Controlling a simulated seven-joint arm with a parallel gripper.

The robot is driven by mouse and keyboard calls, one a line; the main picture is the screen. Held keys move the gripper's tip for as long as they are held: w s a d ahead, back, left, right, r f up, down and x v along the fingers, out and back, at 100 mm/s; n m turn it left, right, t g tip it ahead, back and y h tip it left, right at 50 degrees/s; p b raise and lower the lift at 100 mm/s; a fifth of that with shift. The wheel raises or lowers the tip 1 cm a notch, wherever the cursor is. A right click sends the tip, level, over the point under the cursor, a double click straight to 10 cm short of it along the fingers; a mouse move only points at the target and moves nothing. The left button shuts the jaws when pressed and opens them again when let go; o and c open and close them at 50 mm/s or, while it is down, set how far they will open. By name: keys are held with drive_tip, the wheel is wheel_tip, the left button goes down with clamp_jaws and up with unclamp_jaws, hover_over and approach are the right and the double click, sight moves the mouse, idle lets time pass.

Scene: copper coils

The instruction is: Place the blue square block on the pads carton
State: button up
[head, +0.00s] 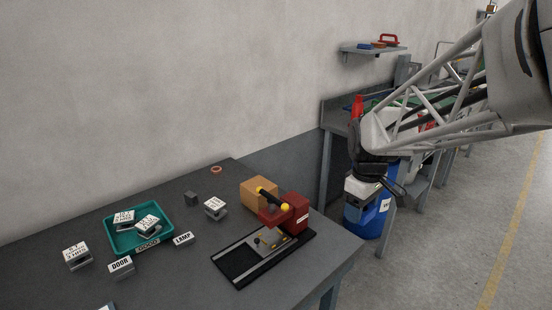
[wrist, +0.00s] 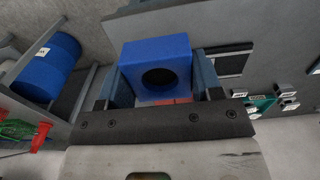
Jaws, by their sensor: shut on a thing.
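The blue square block (wrist: 155,58) has a round dark hole in its face and sits between the two fingers of my gripper (wrist: 162,82) in the wrist view. The gripper is shut on it. In the head view my gripper (head: 364,190) hangs past the right end of the dark table, in front of a blue barrel; I cannot separate the block from the barrel there. A plain brown carton (head: 258,192) stands on the table behind a red machine. No lettering shows on it, and I cannot read "pads" on anything.
The red machine (head: 296,207) on its dark base stands at the table's right end. A teal tray (head: 165,240) holds white-labelled blocks. Blocks marked DOOR (head: 121,265) and LAMP (head: 183,239) lie nearby. The blue barrel (head: 378,216) stands beyond. The table's front middle is bare.

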drive_tip(key=shift+w+a+r, duration=0.15)
drive_tip(key=shift+w+r, duration=0.1)
drive_tip(key=shift+r, duration=0.15)
drive_tip(key=w+a+r, duration=0.2)
drive_tip(key=w+a, duration=0.5)
drive_tip(key=w, duration=0.5)
hover_over(258, 185)
wheel_tip(258, 185, down, 6)
drive_tip(key=shift+d+f, duration=0.1)
drive_tip(key=shift+f, duration=0.55)
drive_tip(key=shift+f, duration=2.45)
